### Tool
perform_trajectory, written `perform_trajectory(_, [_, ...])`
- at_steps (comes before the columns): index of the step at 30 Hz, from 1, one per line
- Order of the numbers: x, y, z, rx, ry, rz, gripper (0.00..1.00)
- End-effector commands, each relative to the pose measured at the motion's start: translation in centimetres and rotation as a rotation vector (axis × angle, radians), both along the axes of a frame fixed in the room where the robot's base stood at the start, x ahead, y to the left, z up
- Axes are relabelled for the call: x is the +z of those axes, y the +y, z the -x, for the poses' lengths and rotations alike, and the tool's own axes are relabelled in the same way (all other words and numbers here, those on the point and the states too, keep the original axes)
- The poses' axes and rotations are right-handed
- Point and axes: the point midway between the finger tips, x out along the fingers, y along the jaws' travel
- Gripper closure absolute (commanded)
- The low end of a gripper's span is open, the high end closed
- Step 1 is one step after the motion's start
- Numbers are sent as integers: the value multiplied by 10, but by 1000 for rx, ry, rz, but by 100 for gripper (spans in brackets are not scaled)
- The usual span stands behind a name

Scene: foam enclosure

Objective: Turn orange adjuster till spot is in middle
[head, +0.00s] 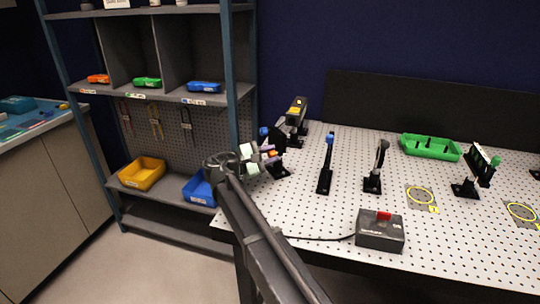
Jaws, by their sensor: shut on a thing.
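My gripper (262,159) is at the left end of the perforated board, up against a small black optical mount (280,171). Its pale jaws are closed around the orange adjuster (272,154), which shows only as a small orange patch.
The perforated board (320,220) holds a black and yellow device (297,112), a blue-topped post (327,165), another post (376,168), a green tray (430,148) and a grey box with a red switch (380,231). A shelf with bins (142,174) stands left.

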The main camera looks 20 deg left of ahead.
Motion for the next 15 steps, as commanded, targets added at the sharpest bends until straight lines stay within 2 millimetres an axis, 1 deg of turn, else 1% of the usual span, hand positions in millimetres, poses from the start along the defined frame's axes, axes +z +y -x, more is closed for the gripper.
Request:
perform_trajectory(6, [0, 0, 0, 0, -31, -33, 96])
perform_trajectory(15, [0, 0, 0, 0, -34, -36, 96])
